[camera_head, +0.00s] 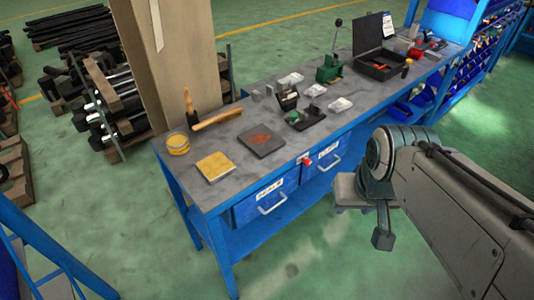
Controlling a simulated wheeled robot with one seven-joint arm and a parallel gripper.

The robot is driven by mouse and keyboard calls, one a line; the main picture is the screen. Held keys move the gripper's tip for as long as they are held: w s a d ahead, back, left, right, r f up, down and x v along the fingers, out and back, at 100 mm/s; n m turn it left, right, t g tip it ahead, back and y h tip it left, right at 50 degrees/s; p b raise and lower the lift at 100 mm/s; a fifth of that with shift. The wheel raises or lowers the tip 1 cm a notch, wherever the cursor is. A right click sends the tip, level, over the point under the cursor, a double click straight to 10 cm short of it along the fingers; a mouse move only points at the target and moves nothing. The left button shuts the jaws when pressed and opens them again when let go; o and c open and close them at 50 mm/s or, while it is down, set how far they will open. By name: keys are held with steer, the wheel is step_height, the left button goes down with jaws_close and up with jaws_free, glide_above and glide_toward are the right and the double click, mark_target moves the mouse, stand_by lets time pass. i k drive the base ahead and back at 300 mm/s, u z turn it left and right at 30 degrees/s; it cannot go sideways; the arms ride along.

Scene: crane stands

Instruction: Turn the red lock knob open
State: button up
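The red lock knob (306,161) is small and sits on the front edge of the blue workbench (222,207), near the top between two labelled drawers. The left drawer (272,199) and the right drawer (327,163) both look shut. My arm comes in from the right, and my gripper (383,237) hangs low in front of the bench, to the right of and below the knob in the picture. It is apart from the knob. Its fingers are not clear enough to tell open from shut. The way the knob is turned is too small to read.
On the benchtop are a yellow pad (216,166), a dark plate (262,139), a yellow tin (177,143), a hammer (217,119), a green press (330,68) and an open black case (382,60). Green floor in front of the bench is mostly clear.

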mark_target(307, 162)
steer(key=u, duration=0.2)
steer(key=i, duration=1)
steer(key=z, duration=1.3)
steer(key=k, duration=0.65)
steer(key=u, duration=0.7)
